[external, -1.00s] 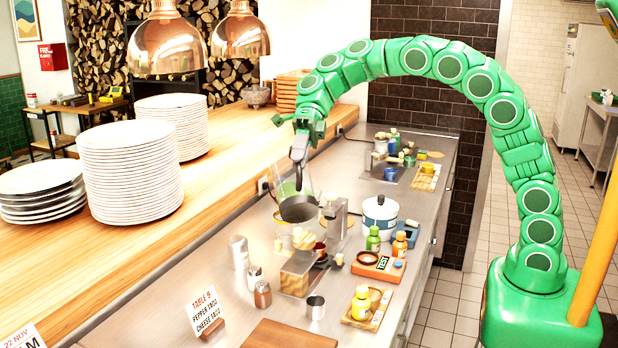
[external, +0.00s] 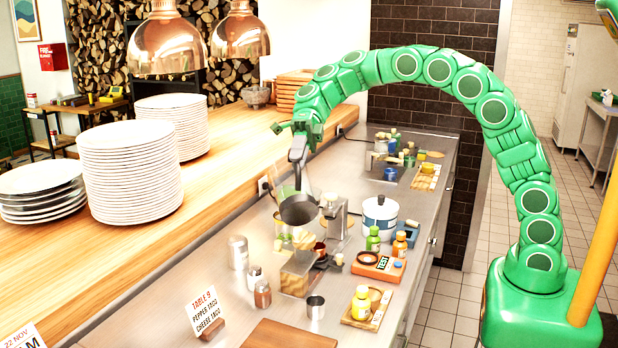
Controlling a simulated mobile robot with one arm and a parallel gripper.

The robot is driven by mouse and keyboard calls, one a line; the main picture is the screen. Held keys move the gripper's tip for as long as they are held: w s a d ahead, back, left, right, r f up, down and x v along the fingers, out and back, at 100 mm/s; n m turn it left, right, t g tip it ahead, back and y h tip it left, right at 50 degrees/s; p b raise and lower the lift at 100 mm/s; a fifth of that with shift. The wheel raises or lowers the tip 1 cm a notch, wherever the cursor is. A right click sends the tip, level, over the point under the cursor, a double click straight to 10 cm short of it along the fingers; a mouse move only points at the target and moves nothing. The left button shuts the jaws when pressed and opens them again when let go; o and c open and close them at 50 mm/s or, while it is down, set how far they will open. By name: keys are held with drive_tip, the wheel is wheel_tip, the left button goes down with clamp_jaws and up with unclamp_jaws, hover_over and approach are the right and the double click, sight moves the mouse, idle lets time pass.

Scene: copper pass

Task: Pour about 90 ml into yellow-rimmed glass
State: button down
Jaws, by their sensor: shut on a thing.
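My gripper (external: 299,152) is above the steel counter, shut on a vessel (external: 299,210) whose dark grey round part hangs just below. A clear, greenish area shows around the vessel's upper part; I cannot tell whether it is glass of the same vessel or something behind it. The vessel seems tilted, over a crowd of small items. No stream of liquid can be made out. I cannot pick out the yellow-rimmed glass with certainty; the vessel and the items around it may hide it.
A table sign (external: 207,311) stands at the front. Tall plate stacks (external: 130,172) line the wooden shelf at left.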

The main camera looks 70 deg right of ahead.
sight(302, 186)
drive_tip(key=shift+w+d+f+y+p, duration=0.15)
drive_tip(key=shift+d+f+y+p, duration=0.15)
drive_tip(key=shift+p, duration=0.15)
idle(1.3)
drive_tip(key=shift+w+d+g+y+p, duration=0.3)
drive_tip(key=shift+d, duration=0.05)
idle(0.8)
drive_tip(key=shift+s+a+r, duration=0.1)
drive_tip(key=shift+s+a, duration=0.3)
drive_tip(key=shift+a, duration=0.05)
drive_tip(key=shift+s+a+r+t+h, duration=0.55)
drive_tip(key=shift+a+r+h, duration=0.15)
drive_tip(key=shift+h, duration=0.4)
drive_tip(key=shift+s+a+f+n+t+h+b, duration=0.3)
drive_tip(key=shift+s+a+t+h+b, duration=0.1)
drive_tip(key=shift+a+h, duration=0.25)
drive_tip(key=shift+s+f, duration=0.1)
drive_tip(key=shift+f, duration=0.15)
drive_tip(key=shift+f+h, duration=0.1)
drive_tip(key=shift+h, duration=0.15)
